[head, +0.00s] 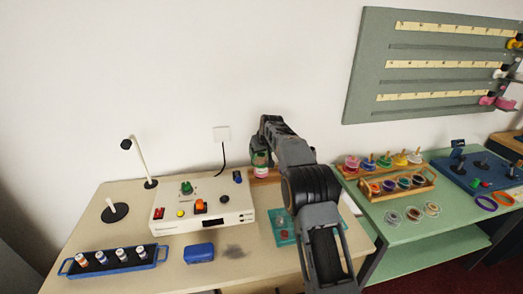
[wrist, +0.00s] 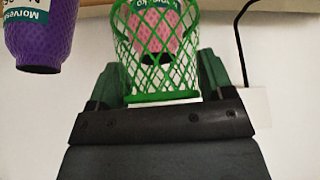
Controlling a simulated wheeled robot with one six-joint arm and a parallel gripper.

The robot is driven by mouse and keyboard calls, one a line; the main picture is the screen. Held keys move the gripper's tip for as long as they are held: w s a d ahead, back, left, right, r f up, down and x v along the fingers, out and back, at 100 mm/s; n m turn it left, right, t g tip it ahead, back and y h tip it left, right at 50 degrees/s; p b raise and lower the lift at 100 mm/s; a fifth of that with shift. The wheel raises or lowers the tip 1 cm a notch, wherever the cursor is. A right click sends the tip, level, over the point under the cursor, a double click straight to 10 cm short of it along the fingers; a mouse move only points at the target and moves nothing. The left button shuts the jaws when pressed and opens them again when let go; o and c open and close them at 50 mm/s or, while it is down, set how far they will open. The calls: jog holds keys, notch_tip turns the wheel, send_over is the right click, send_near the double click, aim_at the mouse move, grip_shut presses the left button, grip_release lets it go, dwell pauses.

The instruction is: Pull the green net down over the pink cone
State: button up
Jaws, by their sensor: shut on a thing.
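My gripper (wrist: 160,84) is shut on the green net (wrist: 122,45), a lattice sleeve with a solid rim, with one dark finger on each side. The pink cone (wrist: 160,30) shows through the mesh, with its white-and-green label near the top edge and a dark end below. The strands pass across the cone; how far the net goes around it I cannot tell.
A purple cone (wrist: 38,35) with a label is at the left in the wrist view. A white control box (head: 205,208) stands left of my arm, with a blue tray (head: 115,262) in front. A green table (head: 430,230) with spool racks is at the right.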

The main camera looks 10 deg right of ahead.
jog(key=shift+f+b, duration=1.4)
jog(key=shift+f, duration=1.05)
jog(key=o, duration=0.9)
jog(key=b+v, duration=0.1)
jog(key=v, duration=1.2)
jog(key=shift+s+r, duration=0.2)
jog(key=shift+r, duration=0.1)
